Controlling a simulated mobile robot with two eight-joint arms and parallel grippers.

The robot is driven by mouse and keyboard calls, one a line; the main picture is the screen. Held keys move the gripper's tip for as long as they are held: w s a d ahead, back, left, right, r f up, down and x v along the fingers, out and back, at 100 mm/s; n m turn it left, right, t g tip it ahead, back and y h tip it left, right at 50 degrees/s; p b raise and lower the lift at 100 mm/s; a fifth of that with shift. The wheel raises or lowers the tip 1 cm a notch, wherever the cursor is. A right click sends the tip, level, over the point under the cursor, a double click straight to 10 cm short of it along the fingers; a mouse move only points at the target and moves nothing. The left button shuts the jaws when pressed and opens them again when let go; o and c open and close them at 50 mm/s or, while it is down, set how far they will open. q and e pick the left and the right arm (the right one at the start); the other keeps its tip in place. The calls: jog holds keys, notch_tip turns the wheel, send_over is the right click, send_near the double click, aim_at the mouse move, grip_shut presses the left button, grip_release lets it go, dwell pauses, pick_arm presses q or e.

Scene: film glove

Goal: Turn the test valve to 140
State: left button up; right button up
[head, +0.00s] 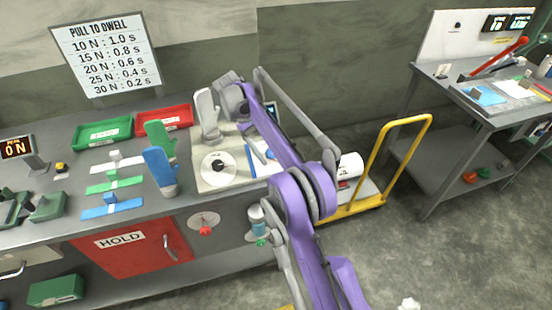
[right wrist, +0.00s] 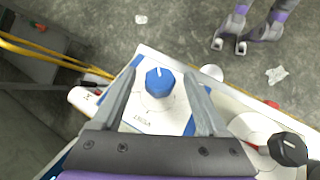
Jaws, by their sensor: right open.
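The test valve is a blue knob (right wrist: 159,82) with a white pointer line, on a white panel (right wrist: 150,120) marked TEST upside down in the right wrist view. The line points toward the top of that view; I cannot read a scale. My right gripper (right wrist: 160,78) is open, one grey finger on each side of the knob. I cannot tell whether either finger touches it. My left gripper is not identifiable in either view.
A black knob (right wrist: 288,149) on a white dial stands right of the test knob in the wrist view. A yellow-handled cart (head: 372,200) is right of the bench. Blue and green gloves (head: 160,170) stand left of the panel. Floor on the right is mostly clear.

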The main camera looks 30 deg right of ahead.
jog(key=p+v, duration=0.1)
jog(key=v, duration=0.5)
jog(key=shift+w, duration=0.15)
pick_arm(q)
jog(key=shift+w+r, duration=0.3)
jog(key=shift+r, duration=0.3)
jog(key=shift+w+r, duration=0.3)
jog(key=shift+r, duration=0.3)
jog(key=shift+s, duration=0.1)
pick_arm(e)
jog(key=s+a+r+t+y, duration=0.1)
jog(key=s+a+r+t, duration=0.15)
jog(key=s, duration=0.35)
jog(key=s+a+r+t, duration=0.1)
jog(key=s+a+t, duration=0.3)
jog(key=s, duration=0.2)
jog(key=s+a+f+t+y, duration=0.1)
jog(key=s+a+f+t, duration=0.1)
jog(key=s+f, duration=0.3)
jog(key=s+a+f+m+t+y, duration=0.1)
jog(key=s+a+f+t, duration=0.2)
jog(key=s, duration=0.9)
notch_tip(320, 180, down, 3)
jog(key=shift+a+f, duration=0.1)
jog(key=shift+a, duration=0.45)
